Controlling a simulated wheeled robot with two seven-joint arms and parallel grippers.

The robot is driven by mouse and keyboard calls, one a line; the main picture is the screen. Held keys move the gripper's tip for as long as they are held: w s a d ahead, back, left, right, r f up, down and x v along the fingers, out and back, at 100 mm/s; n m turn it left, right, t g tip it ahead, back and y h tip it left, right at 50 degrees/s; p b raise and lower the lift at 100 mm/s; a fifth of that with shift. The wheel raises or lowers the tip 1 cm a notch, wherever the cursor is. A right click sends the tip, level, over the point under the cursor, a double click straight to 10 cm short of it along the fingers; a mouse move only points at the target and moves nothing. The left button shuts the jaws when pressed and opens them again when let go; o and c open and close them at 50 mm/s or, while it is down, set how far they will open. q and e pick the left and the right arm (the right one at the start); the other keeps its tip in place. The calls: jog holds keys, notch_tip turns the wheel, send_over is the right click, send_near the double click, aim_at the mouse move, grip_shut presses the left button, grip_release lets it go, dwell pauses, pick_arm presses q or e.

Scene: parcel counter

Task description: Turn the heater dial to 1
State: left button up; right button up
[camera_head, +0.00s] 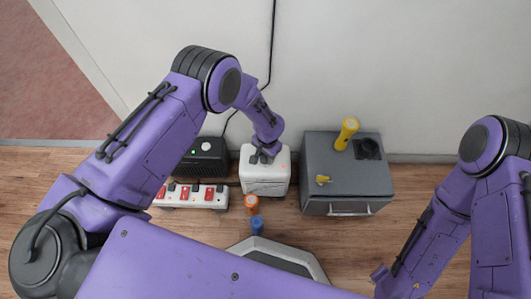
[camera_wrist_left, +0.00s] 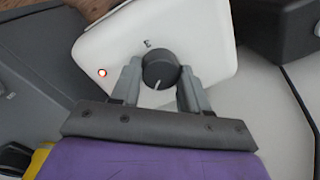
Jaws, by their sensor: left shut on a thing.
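The heater is a white box (camera_head: 265,182) standing against the wall in the head view; its white top (camera_wrist_left: 210,45) fills the upper middle of the left wrist view. A dark round dial (camera_wrist_left: 160,68) sits on it, with a white pointer line toward the gripper side. An orange light (camera_wrist_left: 102,72) glows on the heater. My left gripper (camera_wrist_left: 157,82) is shut on the dial, one grey finger on each side; in the head view it (camera_head: 265,157) covers the dial. My right gripper is out of view.
A grey box (camera_head: 345,185) with a yellow flashlight (camera_head: 347,132) stands close right of the heater. A black box (camera_head: 205,160) with a green light and a power strip (camera_head: 190,196) with red switches lie left. Orange (camera_head: 251,203) and blue (camera_head: 257,225) objects stand in front.

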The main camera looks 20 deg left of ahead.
aim_at(266, 157)
pick_arm(q)
jog(key=shift+m, duration=1.2)
jog(key=o, duration=1.1)
jog(key=shift+c, duration=0.2)
notch_tip(266, 157, up, 10)
jog(key=p, duration=0.4)
jog(key=shift+s+d+r, duration=0.2)
jog(key=shift+s+r, duration=0.05)
